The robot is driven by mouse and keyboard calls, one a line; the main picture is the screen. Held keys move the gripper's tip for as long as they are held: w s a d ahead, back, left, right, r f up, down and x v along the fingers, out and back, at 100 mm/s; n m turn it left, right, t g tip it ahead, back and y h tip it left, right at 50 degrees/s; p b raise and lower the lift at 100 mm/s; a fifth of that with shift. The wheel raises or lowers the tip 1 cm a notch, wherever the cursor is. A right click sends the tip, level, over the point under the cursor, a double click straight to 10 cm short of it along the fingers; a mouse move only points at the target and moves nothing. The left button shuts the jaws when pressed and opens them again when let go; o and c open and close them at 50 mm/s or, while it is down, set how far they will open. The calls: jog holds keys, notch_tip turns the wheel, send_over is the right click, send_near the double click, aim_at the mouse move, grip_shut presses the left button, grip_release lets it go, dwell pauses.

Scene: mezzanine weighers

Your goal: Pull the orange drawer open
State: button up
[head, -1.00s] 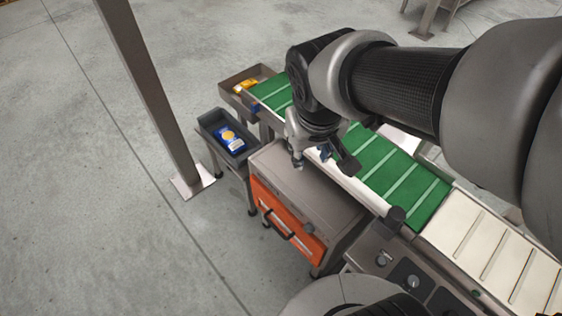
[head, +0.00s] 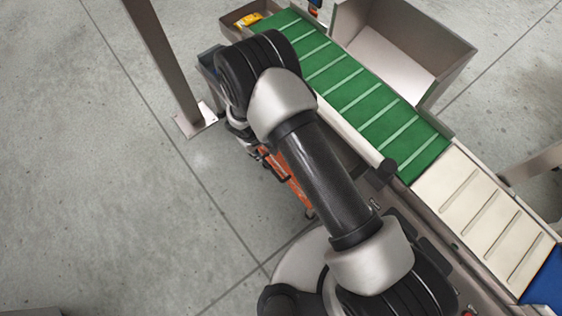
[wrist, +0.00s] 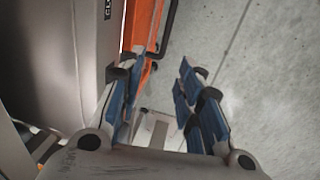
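The orange drawer (head: 298,189) shows in the head view only as a strip beside my arm, which hides most of the cabinet. In the wrist view the drawer's orange front (wrist: 143,22) is at the top, with its black bar handle (wrist: 168,30) standing off to the right. My gripper (wrist: 161,67) is open, its blue-padded fingers spread on either side of bare floor. The left finger is close to the orange front. The handle lies beyond the fingertips, not visibly between them. I cannot tell whether anything touches.
The green conveyor (head: 372,108) runs behind the cabinet, with a grey bin (head: 425,45) beyond it. A steel post (head: 165,65) stands at the left. A tray with a yellow item (head: 249,19) is at the far end. The floor in front is clear.

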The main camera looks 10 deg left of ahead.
aim_at(272, 170)
jog(key=f+b, duration=0.2)
jog(key=f, duration=0.4)
jog(key=d+f+b, duration=0.1)
jog(key=f+b, duration=0.1)
jog(key=f, duration=0.5)
jog(key=w+d+f+b, duration=0.1)
jog(key=f+b, duration=0.1)
jog(key=f, duration=0.5)
jog(key=shift+w+d, duration=0.1)
jog(key=shift+d, duration=0.05)
jog(key=shift+c, duration=0.5)
grip_shut()
